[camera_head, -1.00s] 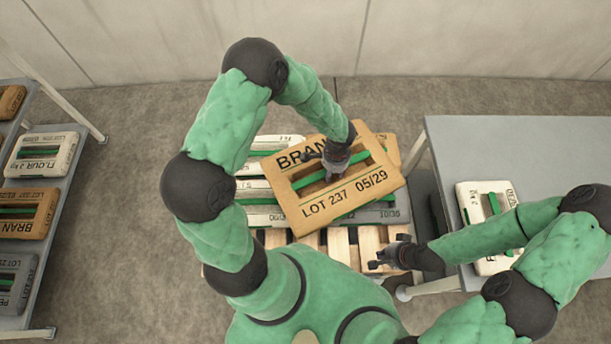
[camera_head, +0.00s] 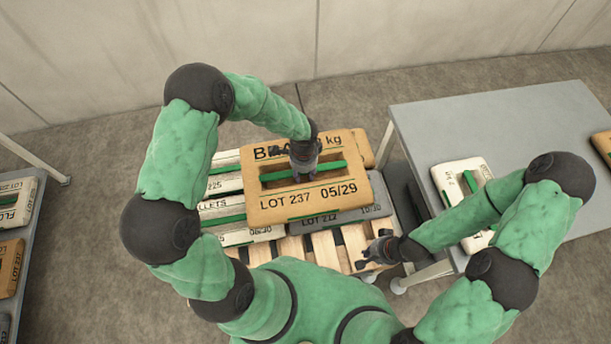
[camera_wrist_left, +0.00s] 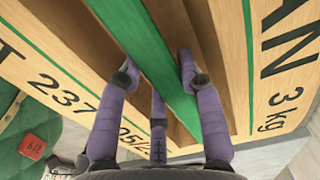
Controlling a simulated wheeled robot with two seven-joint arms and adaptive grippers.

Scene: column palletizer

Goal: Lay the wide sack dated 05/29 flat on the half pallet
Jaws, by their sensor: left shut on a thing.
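The wide brown sack dated 05/29 (camera_head: 342,204), marked BRAN and LOT 237, hangs level above the other sacks in the head view. My left gripper (camera_head: 303,168) is shut on its green middle strap. The left wrist view shows the fingers (camera_wrist_left: 158,75) on both sides of this strap, with the sack (camera_wrist_left: 285,75) filling most of the picture. The half pallet (camera_head: 325,250) shows bare slats at its near side; sacks cover the rest. My right gripper (camera_head: 368,257) is near the pallet's near right corner, empty; its jaw opening is unclear.
White sacks (camera_head: 222,185) and a grey sack (camera_head: 350,217) lie on the pallet, partly hidden under the held sack. A grey table (camera_head: 500,120) at right carries a white sack (camera_head: 452,178) and a brown sack (camera_head: 604,145). A shelf rack (camera_head: 42,215) with sacks stands at left.

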